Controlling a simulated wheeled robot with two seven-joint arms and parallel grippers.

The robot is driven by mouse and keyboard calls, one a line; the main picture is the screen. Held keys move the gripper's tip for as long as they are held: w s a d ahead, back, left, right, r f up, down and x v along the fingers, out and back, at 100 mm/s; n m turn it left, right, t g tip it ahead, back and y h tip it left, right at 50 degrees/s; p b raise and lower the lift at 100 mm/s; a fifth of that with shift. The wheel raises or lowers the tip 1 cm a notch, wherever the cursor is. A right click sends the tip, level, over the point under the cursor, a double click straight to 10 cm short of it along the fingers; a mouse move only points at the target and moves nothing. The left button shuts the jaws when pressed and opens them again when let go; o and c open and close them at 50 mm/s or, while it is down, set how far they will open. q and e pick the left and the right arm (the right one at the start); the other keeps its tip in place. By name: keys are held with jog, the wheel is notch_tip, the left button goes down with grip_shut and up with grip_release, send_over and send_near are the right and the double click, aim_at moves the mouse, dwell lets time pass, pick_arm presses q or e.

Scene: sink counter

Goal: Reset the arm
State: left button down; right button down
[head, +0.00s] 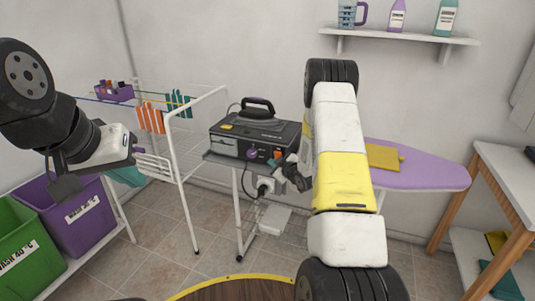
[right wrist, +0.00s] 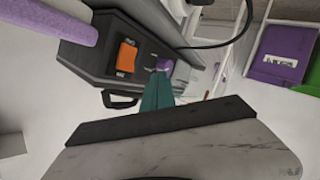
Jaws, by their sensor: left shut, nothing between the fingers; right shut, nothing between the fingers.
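My right arm crosses the middle of the head view. Its gripper (head: 278,165) is shut and empty at the front of a dark grey ironing station (head: 250,135). In the right wrist view the shut teal fingers (right wrist: 157,95) point at the station's purple knob (right wrist: 164,66); whether they touch it I cannot tell. An orange switch (right wrist: 127,56) is beside the knob. My left arm comes in from the left, and its gripper (head: 128,174) is shut and empty in front of the drying rack, above the purple bin.
A white drying rack (head: 190,150) with clothes stands left of the station. Green (head: 30,240) and purple (head: 85,218) bins are at lower left. A lavender ironing board (head: 430,176) is behind my right arm. A wooden-legged table (head: 505,165) stands right.

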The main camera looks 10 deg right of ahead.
dwell(0.5)
jog(key=s+r+m+g+h, duration=0.15)
jog(key=s+r, duration=0.25)
jog(key=r, duration=0.7)
jog(key=s+r+m+g+h, duration=0.1)
jog(key=s+r+m+h, duration=0.3)
jog(key=r, duration=0.6)
jog(key=s+a+r+m+g+y, duration=0.1)
jog(key=s+a+r, duration=0.1)
jog(key=s, duration=0.9)
jog(key=s+a+r+m+g+y, duration=0.1)
jog(key=s+a+r+g, duration=0.1)
jog(key=s, duration=0.8)
jog(key=s+a+r+m+g+y, duration=0.1)
jog(key=s+a+r+g+y, duration=0.1)
jog(key=s, duration=0.9)
notch_tip(320, 180, up, 2)
jog(key=shift+s+a+r, duration=0.2)
jog(key=shift+s+a, duration=0.15)
jog(key=shift+a, duration=0.35)
